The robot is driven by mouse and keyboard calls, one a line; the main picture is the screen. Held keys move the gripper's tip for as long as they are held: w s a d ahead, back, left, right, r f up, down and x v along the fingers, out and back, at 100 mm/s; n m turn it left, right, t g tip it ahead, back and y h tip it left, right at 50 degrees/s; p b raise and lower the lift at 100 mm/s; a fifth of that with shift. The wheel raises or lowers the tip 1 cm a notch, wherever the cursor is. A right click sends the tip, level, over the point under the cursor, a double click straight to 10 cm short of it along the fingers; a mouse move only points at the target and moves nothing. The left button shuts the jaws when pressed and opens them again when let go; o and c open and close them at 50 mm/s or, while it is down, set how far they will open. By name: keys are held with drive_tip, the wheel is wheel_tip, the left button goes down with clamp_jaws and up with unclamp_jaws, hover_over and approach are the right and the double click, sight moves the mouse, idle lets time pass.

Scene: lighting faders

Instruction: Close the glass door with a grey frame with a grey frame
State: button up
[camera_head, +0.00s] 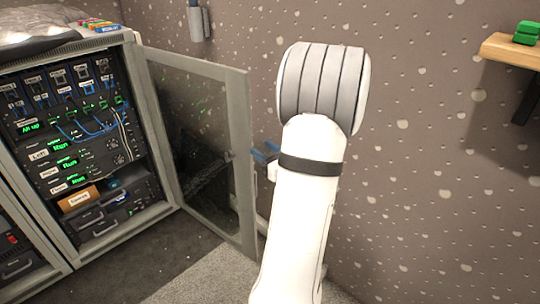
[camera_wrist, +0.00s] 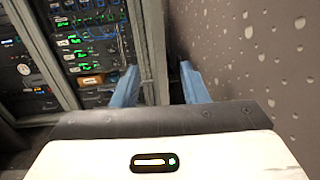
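The glass door (camera_head: 205,135) with a grey frame stands swung open from the right side of the rack cabinet in the head view. Its free edge points toward the wall and toward me. In the wrist view the door's grey frame (camera_wrist: 154,45) runs upright between my two blue fingers. My gripper (camera_head: 264,153) is at the door's free edge, about halfway up, partly hidden behind my white arm. In the wrist view my gripper (camera_wrist: 157,75) is open, its fingers apart. I cannot tell whether either finger touches the frame.
The rack cabinet (camera_head: 135,38) holds lit units and blue cables. A speckled brown wall (camera_head: 430,160) is close on the right. A wooden shelf (camera_head: 512,48) with green blocks (camera_head: 526,32) is at upper right. A grey box (camera_head: 198,22) hangs on the wall.

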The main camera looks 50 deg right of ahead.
sight(251, 141)
drive_tip(key=shift+w+d, duration=0.2)
drive_tip(key=shift+w, duration=1.6)
drive_tip(key=shift+w+d, duration=0.15)
drive_tip(key=shift+w, duration=1.6)
drive_tip(key=shift+c, duration=0.2)
drive_tip(key=c, duration=0.8)
drive_tip(key=shift+a+m+h+b, duration=0.4)
drive_tip(key=shift+a+h+b, duration=0.3)
drive_tip(key=shift+a, duration=1.2)
drive_tip(key=shift+a+m+h+b, duration=0.45)
drive_tip(key=shift+a+b, duration=0.4)
drive_tip(key=shift+a, duration=1.05)
drive_tip(key=o, duration=0.8)
drive_tip(key=shift+o, duration=0.2)
drive_tip(key=shift+s, duration=0.2)
